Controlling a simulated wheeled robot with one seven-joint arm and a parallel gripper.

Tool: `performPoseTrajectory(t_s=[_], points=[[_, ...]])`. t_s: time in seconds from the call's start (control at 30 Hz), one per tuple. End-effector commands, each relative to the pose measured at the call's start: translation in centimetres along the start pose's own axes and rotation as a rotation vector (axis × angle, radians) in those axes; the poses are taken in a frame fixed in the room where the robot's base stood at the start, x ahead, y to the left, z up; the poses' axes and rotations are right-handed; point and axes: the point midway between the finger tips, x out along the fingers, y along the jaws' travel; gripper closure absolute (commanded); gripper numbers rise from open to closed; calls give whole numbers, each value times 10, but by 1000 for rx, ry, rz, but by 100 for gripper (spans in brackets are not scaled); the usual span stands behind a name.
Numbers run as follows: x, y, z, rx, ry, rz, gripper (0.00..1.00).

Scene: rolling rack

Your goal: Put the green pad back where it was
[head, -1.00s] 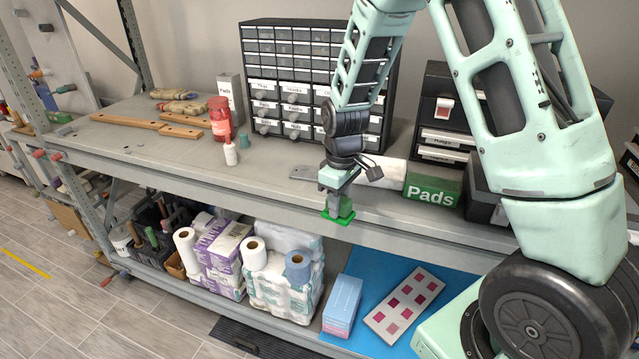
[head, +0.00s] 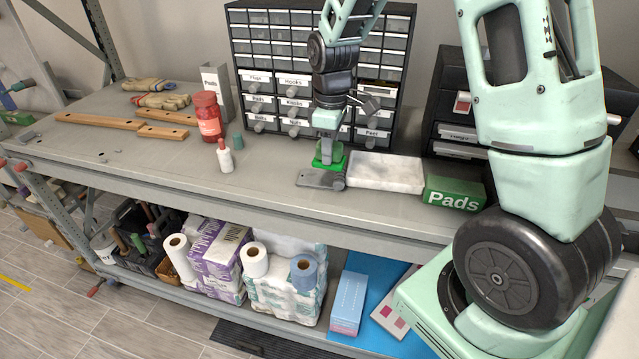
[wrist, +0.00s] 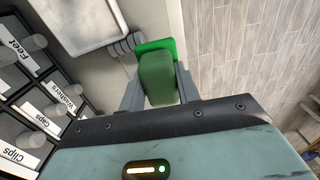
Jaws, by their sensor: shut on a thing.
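The green pad is a bright green flat piece with a duller green block on it. In the head view the pad (head: 328,163) is in my gripper (head: 326,150), over the upper shelf by a grey flat metal piece (head: 318,180). I cannot tell if it touches that piece. In the wrist view the pad (wrist: 155,46) shows beyond the block, and the fingers of my gripper (wrist: 158,88) close on the block from both sides. A green box marked Pads (head: 453,194) stands to the right on the same shelf.
A white tray (head: 385,172) lies just right of the pad. A drawer cabinet (head: 262,80) stands behind. The shelf front (head: 235,190) is clear.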

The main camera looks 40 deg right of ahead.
Motion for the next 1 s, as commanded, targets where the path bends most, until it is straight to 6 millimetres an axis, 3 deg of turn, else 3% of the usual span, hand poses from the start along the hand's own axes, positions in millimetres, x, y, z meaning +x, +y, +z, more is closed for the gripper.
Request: performPoseTrajectory(t_s=[0.2, 0.63, 1.0], points=[[37, -1, 2, 1, -6, -5, 92], [84, -1, 2, 1, -4, -4, 92], [92, 0, 1, 1, -1, -1, 92]])
